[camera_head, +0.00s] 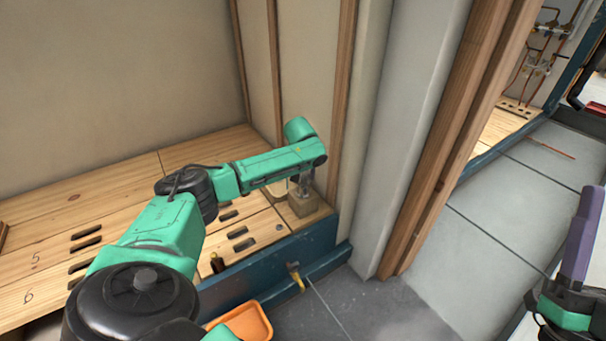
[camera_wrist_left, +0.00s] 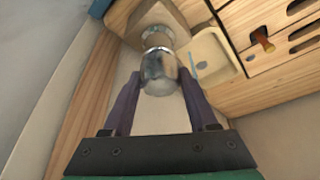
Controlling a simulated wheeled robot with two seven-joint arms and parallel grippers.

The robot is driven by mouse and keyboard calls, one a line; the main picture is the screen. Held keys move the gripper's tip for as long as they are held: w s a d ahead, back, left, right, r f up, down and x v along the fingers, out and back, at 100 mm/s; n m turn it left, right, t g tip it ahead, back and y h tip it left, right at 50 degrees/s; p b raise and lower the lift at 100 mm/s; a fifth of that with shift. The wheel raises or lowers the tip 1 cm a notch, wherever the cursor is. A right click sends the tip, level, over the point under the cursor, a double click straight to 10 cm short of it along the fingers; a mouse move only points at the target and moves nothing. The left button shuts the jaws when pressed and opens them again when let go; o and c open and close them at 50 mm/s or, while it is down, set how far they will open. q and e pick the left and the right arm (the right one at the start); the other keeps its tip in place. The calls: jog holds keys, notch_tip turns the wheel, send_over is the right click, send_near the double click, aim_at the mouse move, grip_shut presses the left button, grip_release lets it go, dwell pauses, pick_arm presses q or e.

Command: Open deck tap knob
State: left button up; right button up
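The deck tap knob (camera_wrist_left: 158,72) is a shiny metal cylinder on a wooden block (camera_wrist_left: 157,18) in the left wrist view. My left gripper (camera_wrist_left: 160,73) has its two purple fingers apart, one on each side of the knob. I cannot tell whether they touch it. In the head view the wooden block (camera_head: 303,204) stands at the deck's right corner, with my left gripper (camera_head: 304,178) just above it; the knob is largely hidden there. My right gripper (camera_head: 587,232) shows at the right edge with purple finger surfaces, away from the deck, partly cut off.
The wooden deck (camera_head: 105,195) has several dark slots and a back wall with wooden studs. A pale square basin (camera_wrist_left: 210,58) lies close to the knob. A blue rail (camera_head: 270,265) edges the deck. An orange tray (camera_head: 247,321) is below. Open floor (camera_head: 490,240) lies right.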

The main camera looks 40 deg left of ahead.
pick_arm(q)
jog(key=c, duration=0.5)
jog(key=shift+o, duration=0.2)
jog(key=shift+r, duration=0.15)
